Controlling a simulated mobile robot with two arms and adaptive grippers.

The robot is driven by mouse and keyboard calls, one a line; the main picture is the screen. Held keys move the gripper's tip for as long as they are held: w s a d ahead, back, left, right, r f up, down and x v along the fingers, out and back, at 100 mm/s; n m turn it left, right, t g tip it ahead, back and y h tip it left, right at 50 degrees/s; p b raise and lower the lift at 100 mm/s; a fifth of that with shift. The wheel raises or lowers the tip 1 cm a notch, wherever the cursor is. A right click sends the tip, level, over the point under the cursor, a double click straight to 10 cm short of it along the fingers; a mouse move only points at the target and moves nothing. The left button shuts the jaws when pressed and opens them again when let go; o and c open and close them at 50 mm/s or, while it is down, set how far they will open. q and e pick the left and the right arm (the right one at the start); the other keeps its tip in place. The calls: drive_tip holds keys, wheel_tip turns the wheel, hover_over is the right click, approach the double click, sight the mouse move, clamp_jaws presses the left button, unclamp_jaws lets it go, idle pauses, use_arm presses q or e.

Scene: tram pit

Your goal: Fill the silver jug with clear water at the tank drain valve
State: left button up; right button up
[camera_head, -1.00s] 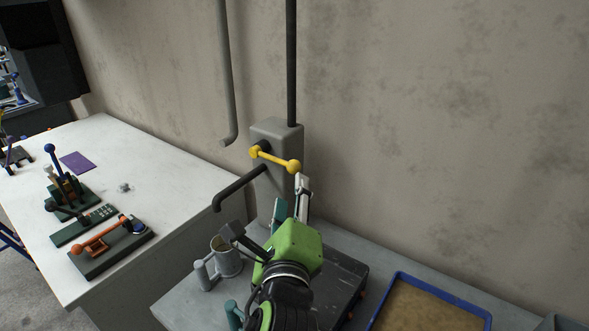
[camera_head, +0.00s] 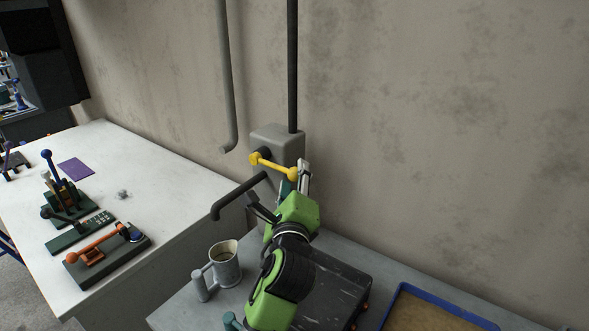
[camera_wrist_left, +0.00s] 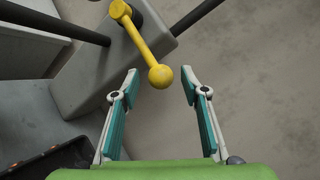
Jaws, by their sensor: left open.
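The silver jug (camera_head: 226,266) stands upright on the grey bench below the spout, its handle to the left. Something tan shows inside; I cannot tell whether it is liquid. A black bent spout (camera_head: 238,195) comes out of the grey valve block (camera_head: 278,143) against the wall. A yellow lever (camera_head: 273,166) with a round knob slants across the block's front. My left gripper (camera_head: 296,177) is open at the knob end of the lever. In the left wrist view the yellow knob (camera_wrist_left: 160,77) lies between the fingertips, with gaps on both sides. My right gripper is not in view.
A blue-rimmed tray (camera_head: 452,308) of brown material sits at lower right. A dark flat case (camera_head: 335,285) lies beside my left arm. The white table (camera_head: 150,175) at left bears lever devices and a purple sheet (camera_head: 76,169). A grey pipe (camera_head: 227,80) hangs on the wall.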

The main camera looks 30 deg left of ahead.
use_arm(q)
drive_tip(key=shift+x, duration=1.2)
clamp_jaws()
wheel_tip(320, 180, up, 3)
drive_tip(key=p, duration=0.3)
drive_tip(key=n+p, duration=0.1)
drive_tip(key=p, duration=0.2)
drive_tip(key=shift+f+g+h+p, duration=0.25)
drive_tip(key=shift+g+h+p, duration=0.05)
drive_tip(key=shift+g, duration=0.1)
drive_tip(key=shift+a+n+p, duration=0.1)
drive_tip(key=shift+n+p, duration=0.2)
drive_tip(key=shift+p, duration=0.3)
unclamp_jaws()
